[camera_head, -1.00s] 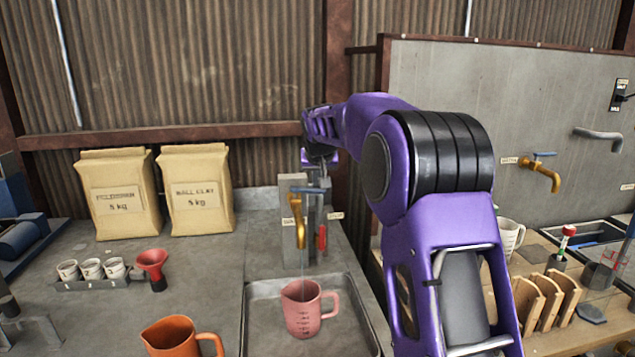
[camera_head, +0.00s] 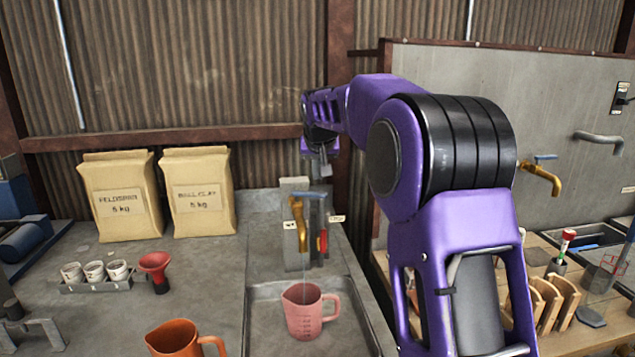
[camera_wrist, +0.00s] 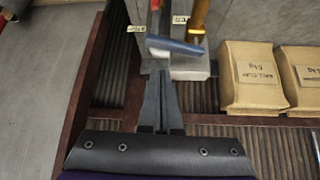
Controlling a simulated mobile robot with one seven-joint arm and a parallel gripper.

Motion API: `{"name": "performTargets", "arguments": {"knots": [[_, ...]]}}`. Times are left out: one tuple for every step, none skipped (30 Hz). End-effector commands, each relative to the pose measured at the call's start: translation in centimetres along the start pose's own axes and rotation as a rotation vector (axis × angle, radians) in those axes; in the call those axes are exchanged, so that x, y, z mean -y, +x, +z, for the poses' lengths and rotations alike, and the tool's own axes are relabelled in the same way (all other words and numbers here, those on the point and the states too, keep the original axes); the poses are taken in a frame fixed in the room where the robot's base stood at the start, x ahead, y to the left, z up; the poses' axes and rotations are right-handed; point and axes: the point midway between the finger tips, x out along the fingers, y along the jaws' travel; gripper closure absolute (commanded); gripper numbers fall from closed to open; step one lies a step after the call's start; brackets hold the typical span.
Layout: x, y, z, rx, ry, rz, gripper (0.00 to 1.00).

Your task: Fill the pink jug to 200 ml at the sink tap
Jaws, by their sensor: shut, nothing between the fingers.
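The pink jug (camera_head: 304,312) stands upright in the sink basin (camera_head: 262,317), under the brass tap (camera_head: 302,233). A thin, faint stream runs from the spout down into the jug. The water level inside cannot be made out. The tap's blue lever (camera_head: 308,194) sits on top, and it also shows in the wrist view (camera_wrist: 175,47). My gripper (camera_head: 325,168) is above and slightly behind the tap, empty. In the wrist view its fingers (camera_wrist: 160,78) are together, with the tips close to the lever; contact cannot be told.
An orange jug (camera_head: 174,340) stands left of the basin. A red funnel (camera_head: 155,265) and several small cups (camera_head: 95,271) are farther left. Two sacks (camera_head: 203,195) stand at the back. A second brass tap (camera_head: 541,175) is on the right wall panel, beyond my arm.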

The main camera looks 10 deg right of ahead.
Motion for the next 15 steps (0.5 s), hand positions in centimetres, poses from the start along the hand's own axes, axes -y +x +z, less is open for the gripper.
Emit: {"name": "performTargets", "arguments": {"knots": [[0.0,-1.5,-0.1,-0.004,0.000,0.000,1.00],[0.0,-2.3,-0.1,-0.004,0.000,-0.001,1.00],[0.0,-3.2,0.0,-0.003,0.000,-0.001,1.00],[0.0,-4.0,-0.1,-0.005,0.001,-0.001,1.00],[0.0,-4.8,-0.1,-0.004,0.001,-0.001,1.00],[0.0,-5.7,-0.1,-0.004,0.001,-0.001,1.00],[0.0,-6.4,0.0,-0.003,0.001,-0.001,1.00],[0.0,-7.0,-0.1,-0.003,0.001,-0.001,1.00],[0.0,-7.8,0.0,-0.002,0.001,0.000,1.00],[0.0,-8.4,0.0,-0.003,0.001,0.000,1.00],[0.0,-8.9,0.0,-0.003,0.001,0.000,1.00],[0.0,-9.5,0.0,-0.001,0.001,0.000,1.00],[0.0,-9.9,0.0,-0.001,0.001,0.000,1.00],[0.0,-10.3,0.0,-0.002,0.001,0.000,1.00],[0.0,-10.7,0.0,-0.001,0.001,0.000,1.00]]}}
